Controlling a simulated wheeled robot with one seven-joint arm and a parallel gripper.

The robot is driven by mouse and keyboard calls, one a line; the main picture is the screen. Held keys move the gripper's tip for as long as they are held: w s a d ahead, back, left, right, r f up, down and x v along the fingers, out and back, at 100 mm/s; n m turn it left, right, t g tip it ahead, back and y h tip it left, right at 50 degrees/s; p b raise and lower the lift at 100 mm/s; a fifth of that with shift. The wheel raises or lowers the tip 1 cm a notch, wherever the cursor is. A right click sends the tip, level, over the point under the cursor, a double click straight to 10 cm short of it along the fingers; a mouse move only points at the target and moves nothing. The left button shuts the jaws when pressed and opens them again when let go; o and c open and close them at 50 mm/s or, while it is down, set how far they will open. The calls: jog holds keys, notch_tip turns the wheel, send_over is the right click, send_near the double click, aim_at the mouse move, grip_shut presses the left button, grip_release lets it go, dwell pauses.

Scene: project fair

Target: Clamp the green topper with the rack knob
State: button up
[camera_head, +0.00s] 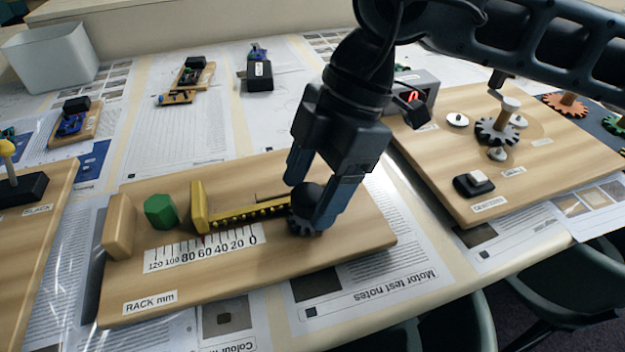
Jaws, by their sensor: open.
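The green topper (160,211) is a hexagonal block on the wooden rack board (330,252). It sits between a fixed wooden end block (119,226) on its left and the yellow rack jaw (200,207) on its right, with gaps on both sides. The toothed yellow rack (250,212) runs right from the jaw to the dark rack knob (306,201). My gripper (308,200) is over the knob, its open fingers on either side of it. I cannot tell whether the fingers touch the knob, which they partly hide.
A printed scale lies in front of the rack. A gear board (455,180) stands to the right and another board (30,240) to the left. A white bin (50,57) and small devices are at the back. The table's front edge is close.

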jog(key=c, duration=1)
jog(key=shift+c, duration=0.2)
jog(key=shift+n, duration=0.3)
jog(key=n+g+h+b, duration=0.1)
jog(key=n+b, duration=0.1)
jog(key=n, duration=0.2)
jog(key=shift+w+a, duration=0.1)
jog(key=n+h, duration=0.1)
jog(key=n, duration=0.2)
jog(key=n+g+h+b, duration=0.1)
jog(key=n, duration=0.2)
jog(key=shift+a+n+h, duration=0.2)
jog(key=shift+n+h, duration=0.1)
jog(key=shift+n, duration=0.1)
jog(key=n+h, duration=0.1)
jog(key=n, duration=0.2)
jog(key=n+h+b, duration=0.1)
jog(key=n, duration=0.2)
jog(key=shift+a, duration=0.15)
jog(key=n+h, duration=0.1)
jog(key=n, duration=0.1)
jog(key=n+t+h+b, duration=0.1)
jog(key=n, duration=0.2)
jog(key=shift+a, duration=0.1)
jog(key=shift+n, duration=0.4)
